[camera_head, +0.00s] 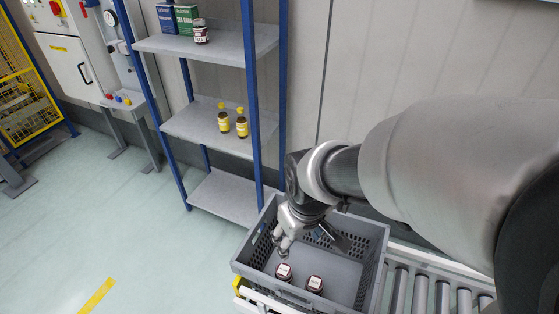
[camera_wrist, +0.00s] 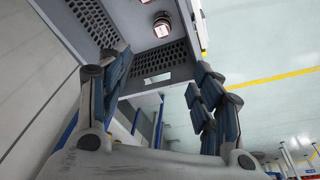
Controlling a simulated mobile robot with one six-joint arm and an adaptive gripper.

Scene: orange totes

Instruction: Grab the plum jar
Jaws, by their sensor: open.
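Two dark jars with pale lids or labels stand in the grey tote (camera_head: 376,262): a left jar (camera_head: 284,273) and a right jar (camera_head: 315,285). A similar dark jar (camera_head: 201,34) stands on the top shelf. I cannot read the labels to tell which is plum. My gripper (camera_head: 312,243) is open and empty over the tote, behind the two jars. In the wrist view, one tote jar (camera_wrist: 162,27) shows beyond the spread fingers, near the top. Another (camera_wrist: 146,1) is cut off by the top edge.
A blue-posted shelf rack (camera_head: 252,100) stands behind the tote's left side. Its middle shelf holds two yellow-capped bottles (camera_head: 224,119); its top shelf also holds blue and green boxes (camera_head: 186,18). A roller conveyor (camera_head: 420,290) runs right of the tote. The floor at left is clear.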

